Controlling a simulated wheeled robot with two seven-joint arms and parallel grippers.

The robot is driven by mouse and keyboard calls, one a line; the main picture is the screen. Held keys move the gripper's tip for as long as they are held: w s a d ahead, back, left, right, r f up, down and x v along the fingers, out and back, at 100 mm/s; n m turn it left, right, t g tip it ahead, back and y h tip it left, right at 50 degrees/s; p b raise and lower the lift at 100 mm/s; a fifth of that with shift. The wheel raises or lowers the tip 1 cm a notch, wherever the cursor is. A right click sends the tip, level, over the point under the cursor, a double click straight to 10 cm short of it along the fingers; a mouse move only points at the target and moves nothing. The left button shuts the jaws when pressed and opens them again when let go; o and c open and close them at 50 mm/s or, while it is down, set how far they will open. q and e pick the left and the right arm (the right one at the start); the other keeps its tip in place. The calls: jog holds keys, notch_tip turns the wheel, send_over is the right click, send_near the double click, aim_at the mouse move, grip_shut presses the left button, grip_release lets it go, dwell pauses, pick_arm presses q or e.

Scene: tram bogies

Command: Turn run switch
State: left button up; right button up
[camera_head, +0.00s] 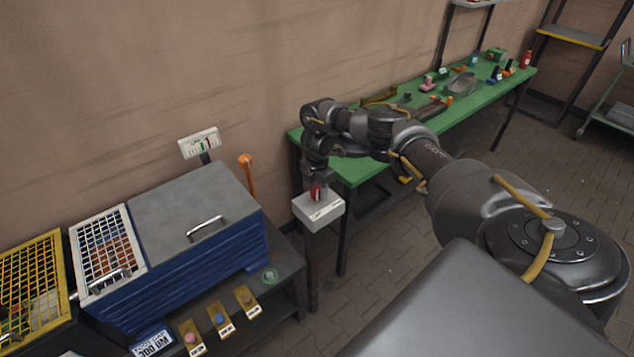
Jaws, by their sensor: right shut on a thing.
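The run switch has a red knob (316,192) on top of a small white box (318,211), which stands on a dark post between the blue machine and the green bench. My right gripper (317,186) points down over the box and is shut on the red knob. The fingers hide part of the knob, so its exact angle is hard to tell. My left gripper is not in view.
A blue machine (190,273) with a grey lid (190,205) and a white grid cover stands at left, beside a yellow cage (30,275). Tagged buttons (219,318) sit in front. A green bench (360,172) with small parts runs behind my right arm. Tiled floor (385,265) is clear.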

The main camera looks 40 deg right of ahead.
aim_at(317, 189)
jog(key=shift+d+r, duration=0.1)
jog(key=o, duration=1)
notch_tip(317, 189, up, 5)
jog(key=shift+w+f+b, duration=0.1)
jog(key=shift+f+b, duration=0.1)
jog(key=shift+b, duration=0.35)
notch_tip(317, 189, up, 6)
jog(key=shift+r+p, duration=0.1)
jog(key=shift+p, duration=0.55)
